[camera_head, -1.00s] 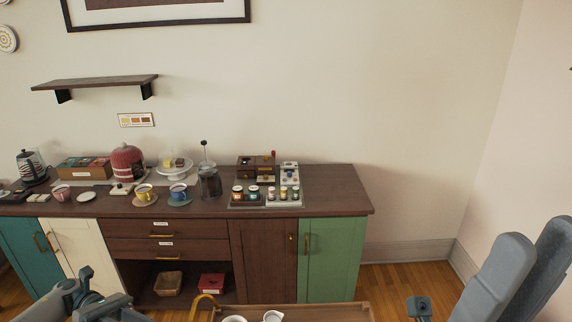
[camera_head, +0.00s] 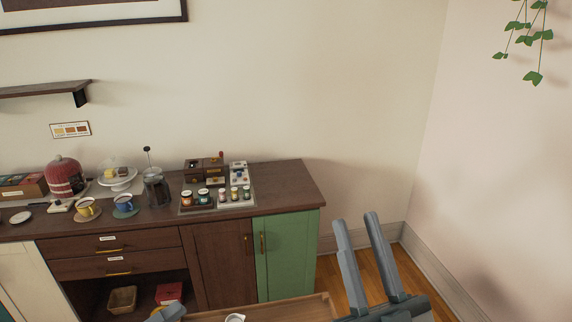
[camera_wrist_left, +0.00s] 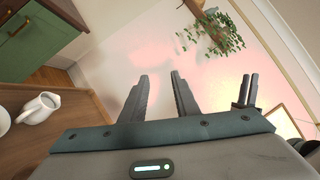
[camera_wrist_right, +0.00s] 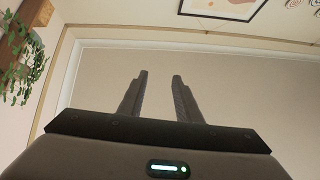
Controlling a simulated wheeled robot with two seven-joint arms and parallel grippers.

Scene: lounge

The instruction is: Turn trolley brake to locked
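The wooden trolley top (camera_head: 290,309) shows only at the bottom edge of the head view, in front of the cabinet. It also lies at the left of the left wrist view (camera_wrist_left: 70,125). The brake is not visible in any view. My left gripper (camera_wrist_left: 159,74) has its fingers apart with nothing between them; a grey-blue piece of my left arm shows at the bottom of the head view.
A white jug (camera_wrist_left: 40,107) stands on the trolley. Bare floor (camera_head: 335,280) lies right of the cabinet. A plant (camera_head: 525,35) hangs upper right.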

